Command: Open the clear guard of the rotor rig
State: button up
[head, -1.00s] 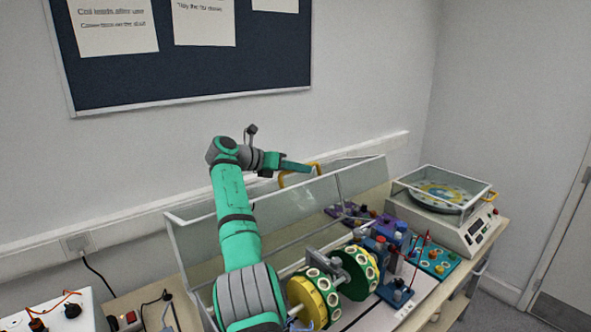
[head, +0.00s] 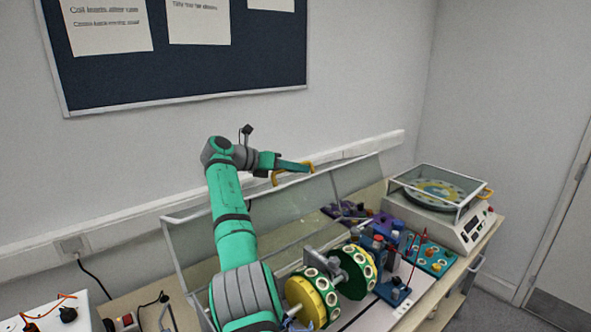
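The clear guard (head: 281,200) of the rotor rig is swung up and leans back toward the wall, so the rig is uncovered in front of it. Its yellow handle (head: 277,180) is at the raised top edge. My gripper (head: 304,167) is at this handle, its green fingers lying across it; I cannot tell whether they are closed on it or only touching. The rotor, with its yellow and green discs (head: 309,295), sits below in the open. My arm hides part of the guard's left side and the rig's left end.
A white turntable unit with its own clear cover (head: 440,181) stands on the bench at right. Blue and purple blocks with red wires (head: 386,238) sit beside the rotor. A white box with orange leads (head: 62,318) is at lower left. The wall is close behind the guard.

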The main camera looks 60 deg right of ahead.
jog(key=v, duration=1)
jog(key=shift+w+a+r, duration=0.1)
jog(key=shift+w+a, duration=0.1)
jog(key=shift+a, duration=0.15)
jog(key=shift+w+a, duration=0.1)
